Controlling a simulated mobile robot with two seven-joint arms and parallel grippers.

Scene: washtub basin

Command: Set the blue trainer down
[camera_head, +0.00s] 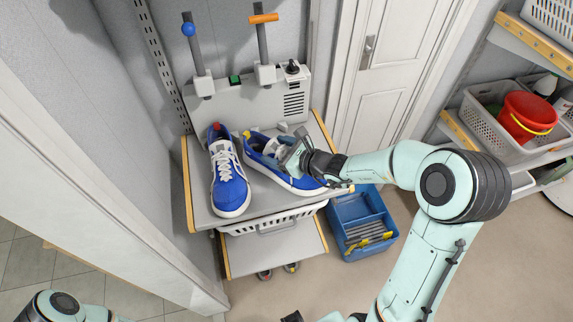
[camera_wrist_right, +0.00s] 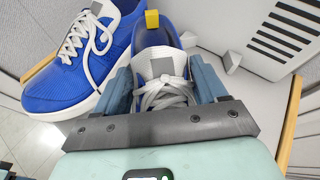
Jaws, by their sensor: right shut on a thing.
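A blue trainer with a yellow heel tab, white sole and pale laces (camera_head: 262,150) is at the right of the grey bench top (camera_head: 205,217). My right gripper (camera_head: 293,156) is shut on its upper, with a finger on each side of the laces. In the right wrist view the gripper (camera_wrist_right: 165,92) straddles the tongue of this trainer (camera_wrist_right: 152,38), and its toe is hidden. Whether its sole touches the bench top is unclear. A second blue trainer with a red heel tab (camera_head: 228,180) stands beside it on the left. My left gripper is out of view.
A grey panel with a blue-knobbed lever (camera_head: 188,30) and an orange-handled lever (camera_head: 263,18) stands behind the trainers. A white basket (camera_head: 275,222) is below the bench top.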

